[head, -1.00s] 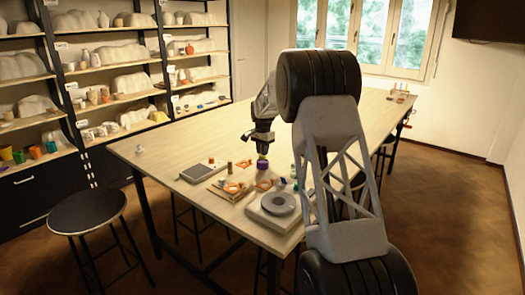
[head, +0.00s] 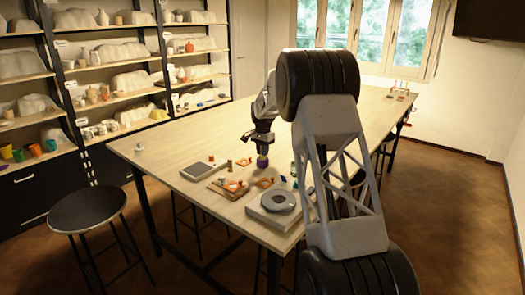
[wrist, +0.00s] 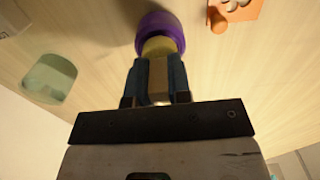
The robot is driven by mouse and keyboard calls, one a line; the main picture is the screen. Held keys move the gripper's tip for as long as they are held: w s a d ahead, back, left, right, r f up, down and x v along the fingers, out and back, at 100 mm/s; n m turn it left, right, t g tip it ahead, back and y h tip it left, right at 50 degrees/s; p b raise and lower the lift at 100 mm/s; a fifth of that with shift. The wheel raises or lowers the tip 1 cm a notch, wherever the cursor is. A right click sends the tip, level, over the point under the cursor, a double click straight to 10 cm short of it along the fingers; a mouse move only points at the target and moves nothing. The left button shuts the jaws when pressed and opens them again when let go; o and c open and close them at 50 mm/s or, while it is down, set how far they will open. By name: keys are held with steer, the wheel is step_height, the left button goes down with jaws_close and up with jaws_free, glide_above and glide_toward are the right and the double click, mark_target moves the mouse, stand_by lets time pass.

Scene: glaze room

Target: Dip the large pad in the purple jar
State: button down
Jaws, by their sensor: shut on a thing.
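My gripper (wrist: 158,85) is shut on a pale handle (wrist: 158,76) with a yellowish round pad (wrist: 157,47) at its far end. The purple jar (wrist: 158,20) is straight beyond the pad in the wrist view, and the pad overlaps its near side. I cannot tell whether the pad is inside the jar or just over it. In the head view my gripper (head: 263,148) points down directly above the purple jar (head: 262,162) on the table. The pad is too small to make out clearly there.
On the table (head: 190,140) are a grey slab (head: 203,171), a board with orange pieces (head: 228,188), an orange tile (head: 265,183) and a grey wheel (head: 278,201). A greenish translucent vessel (wrist: 50,78) stands left in the wrist view.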

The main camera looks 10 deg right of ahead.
steer(key=shift+f, duration=0.95)
stand_by(1.2)
steer(key=shift+r, duration=0.1)
steer(key=shift+r, duration=3)
